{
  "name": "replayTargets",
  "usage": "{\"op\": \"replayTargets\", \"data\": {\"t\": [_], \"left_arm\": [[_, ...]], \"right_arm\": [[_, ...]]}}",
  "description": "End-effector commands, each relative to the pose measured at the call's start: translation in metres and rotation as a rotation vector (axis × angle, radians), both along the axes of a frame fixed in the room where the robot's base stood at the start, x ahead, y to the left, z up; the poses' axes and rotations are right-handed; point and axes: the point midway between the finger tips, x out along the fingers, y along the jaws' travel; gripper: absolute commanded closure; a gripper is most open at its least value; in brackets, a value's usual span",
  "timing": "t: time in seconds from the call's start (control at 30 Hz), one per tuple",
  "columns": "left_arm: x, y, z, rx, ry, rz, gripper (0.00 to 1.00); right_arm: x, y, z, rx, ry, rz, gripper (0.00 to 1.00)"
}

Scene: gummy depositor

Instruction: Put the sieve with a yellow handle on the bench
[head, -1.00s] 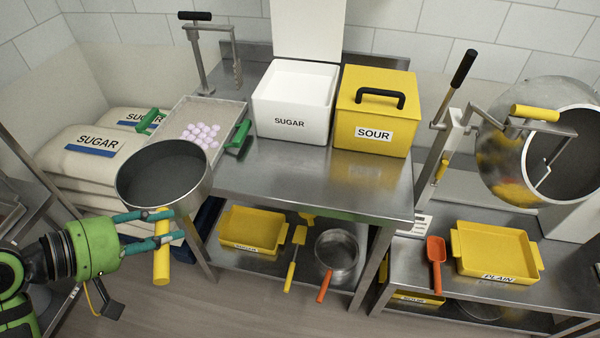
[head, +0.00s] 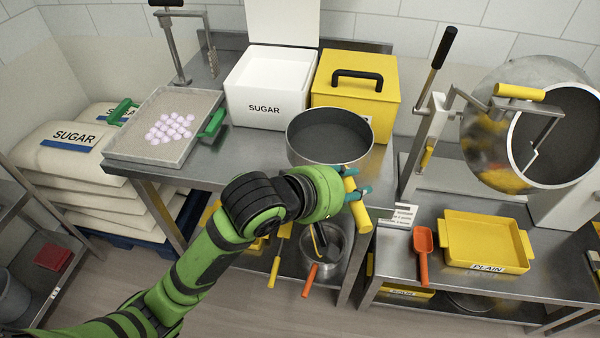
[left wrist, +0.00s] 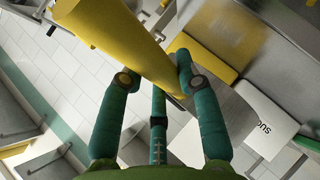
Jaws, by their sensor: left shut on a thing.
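The sieve (head: 330,150), a round grey metal pan with a yellow handle (head: 361,217), is over the front right part of the steel bench (head: 250,165), in front of the yellow SOUR box. I cannot tell whether its base touches the bench top. My left gripper (head: 350,190) is shut on the yellow handle, which points toward the front. In the left wrist view the handle (left wrist: 120,45) lies between the teal fingers. My right gripper is not in view.
The white SUGAR box (head: 268,90) and the yellow SOUR box (head: 352,90) stand behind the sieve. A tray of pink candies (head: 165,148) is at the bench's left. A depositing drum (head: 490,135) and a PLAIN tray (head: 485,240) are to the right.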

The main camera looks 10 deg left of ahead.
Motion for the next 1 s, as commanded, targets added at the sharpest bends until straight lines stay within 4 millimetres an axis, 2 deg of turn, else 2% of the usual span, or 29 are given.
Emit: {"op": "replayTargets", "data": {"t": [0.33,0.5,0.67,0.9,1.0], "left_arm": [[0.032,0.066,-0.044,0.009,0.002,0.008,1.00],[0.046,0.091,-0.061,0.006,0.001,0.004,1.00],[0.051,0.101,-0.068,0.001,0.000,0.002,1.00],[0.051,0.101,-0.100,0.002,0.001,0.003,1.00],[0.051,0.101,-0.106,0.002,-0.001,0.002,1.00]], "right_arm": [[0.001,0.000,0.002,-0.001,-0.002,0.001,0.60],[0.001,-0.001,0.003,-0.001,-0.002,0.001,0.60],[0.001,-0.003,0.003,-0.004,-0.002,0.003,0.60],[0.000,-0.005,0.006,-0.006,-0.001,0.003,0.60],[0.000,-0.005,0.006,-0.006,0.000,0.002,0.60]]}}
